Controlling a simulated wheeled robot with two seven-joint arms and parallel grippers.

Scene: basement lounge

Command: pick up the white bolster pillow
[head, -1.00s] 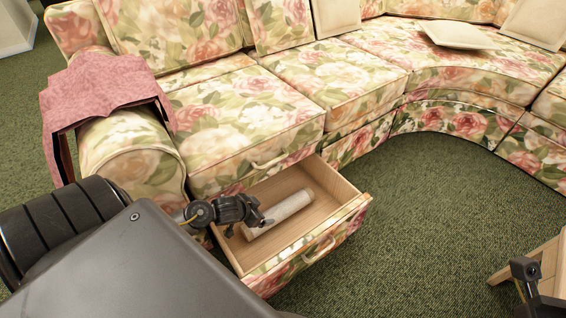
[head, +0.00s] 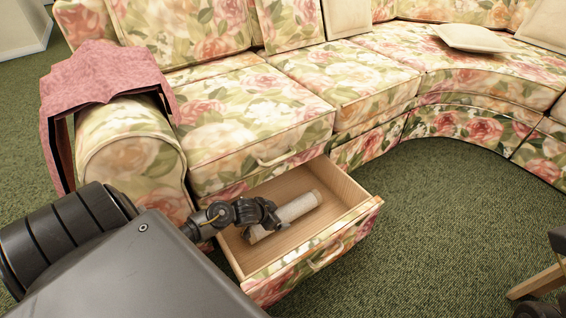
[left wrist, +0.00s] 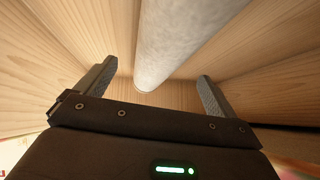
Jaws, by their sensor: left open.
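The white bolster pillow (head: 298,207) is a pale cylinder lying in the open wooden drawer (head: 345,190) under the floral sofa. My left gripper (head: 272,220) is inside the drawer area, over the near left end of the bolster, and hides that end in the head view. In the left wrist view, my open left gripper (left wrist: 155,90) has its fingers spread apart. The bolster (left wrist: 180,38) runs between and beyond the fingertips, and the fingers do not close on it. Dark parts at the lower right edge of the head view may be my right arm; its jaws are unclear.
The floral sofa (head: 250,110) stands behind the drawer, with a pink cloth (head: 100,80) over its left arm. Cream pillows (head: 475,38) are on the seat. Green carpet (head: 440,220) is clear at right, with a wooden leg (head: 540,283) near the edge.

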